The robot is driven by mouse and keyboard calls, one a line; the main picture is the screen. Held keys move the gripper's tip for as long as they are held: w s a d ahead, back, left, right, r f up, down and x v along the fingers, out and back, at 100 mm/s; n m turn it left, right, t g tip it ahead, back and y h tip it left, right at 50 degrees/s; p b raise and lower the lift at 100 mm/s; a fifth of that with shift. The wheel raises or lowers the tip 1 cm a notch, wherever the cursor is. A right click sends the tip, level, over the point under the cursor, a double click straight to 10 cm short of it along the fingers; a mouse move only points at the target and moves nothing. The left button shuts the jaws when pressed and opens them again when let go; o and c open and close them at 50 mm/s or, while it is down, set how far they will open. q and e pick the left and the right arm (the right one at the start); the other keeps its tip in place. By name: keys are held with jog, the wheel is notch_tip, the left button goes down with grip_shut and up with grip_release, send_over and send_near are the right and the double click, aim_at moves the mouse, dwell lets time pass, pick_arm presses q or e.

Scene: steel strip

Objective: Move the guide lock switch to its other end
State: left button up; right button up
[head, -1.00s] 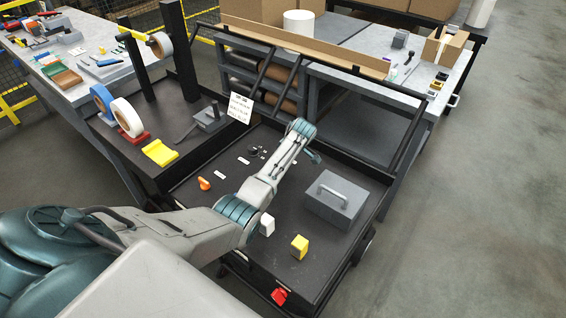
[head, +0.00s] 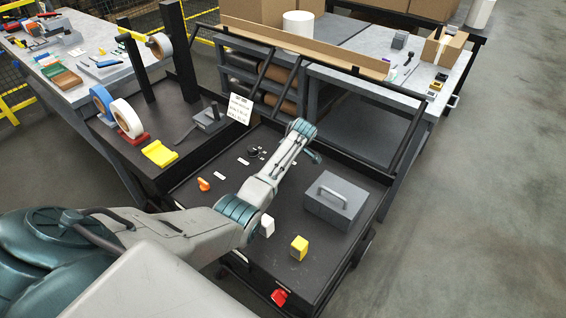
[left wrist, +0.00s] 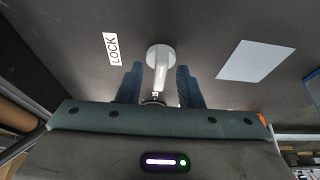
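The guide lock switch (left wrist: 160,59) shows in the left wrist view as a pale rounded piece with a short stem on a dark panel. A white LOCK label (left wrist: 113,49) is to its left and a blank-looking white plate (left wrist: 252,61) to its right. My left gripper (left wrist: 158,86) is open, with one dark finger on each side of the stem. Gaps show between the fingers and the stem; contact lower down is hidden. In the head view my left arm reaches over the dark panel (head: 205,222), and the switch cannot be made out there. My right gripper is not in view.
On the panel are an orange knob (head: 204,184), a black knob (head: 253,152), a white block (head: 267,225), a yellow block (head: 299,247) and a grey box with a handle (head: 336,198). A red switch (head: 280,297) is at the front edge. Tape rolls (head: 126,118) stand to the left.

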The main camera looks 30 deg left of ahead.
pick_arm(q)
jog(key=b+v, duration=0.2)
jog(key=v, duration=0.8)
jog(key=shift+r, duration=0.35)
jog(key=shift+d, duration=0.1)
